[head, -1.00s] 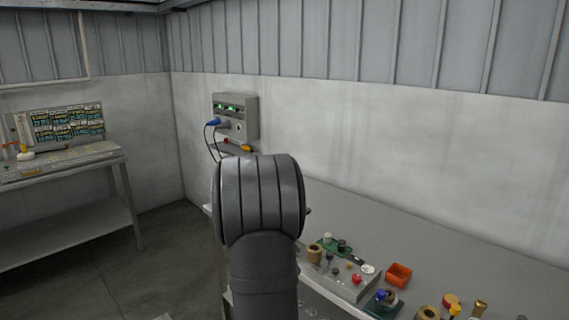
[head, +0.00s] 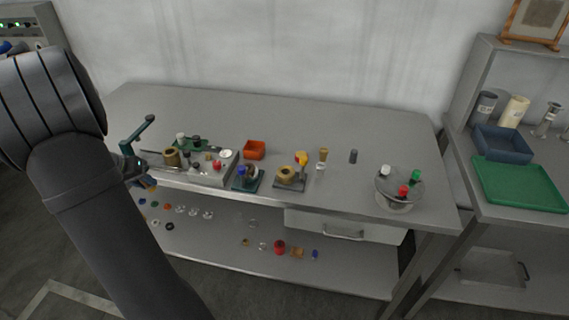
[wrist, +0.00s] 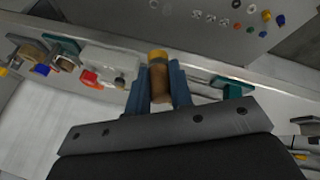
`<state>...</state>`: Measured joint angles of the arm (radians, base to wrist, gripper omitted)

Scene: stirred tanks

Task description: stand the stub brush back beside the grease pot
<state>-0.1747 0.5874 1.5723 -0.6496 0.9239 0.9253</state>
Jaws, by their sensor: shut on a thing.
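My gripper shows in the wrist view (wrist: 160,84), its two blue fingers shut on a short brown cylinder with a yellow end, which looks like the stub brush (wrist: 158,78). In the head view my gripper (head: 146,178) is at the bench's front left edge, partly hidden by my arm; the held piece is too small to make out there. A tan-brown pot (head: 172,158) stands at the left of the bench, close to my gripper, and may be the grease pot; I cannot be sure.
A green-handled tool (head: 140,133) and a grey block (head: 212,176) with small parts crowd the bench's left. A round stand (head: 398,192) is at right. The bench's back is clear.

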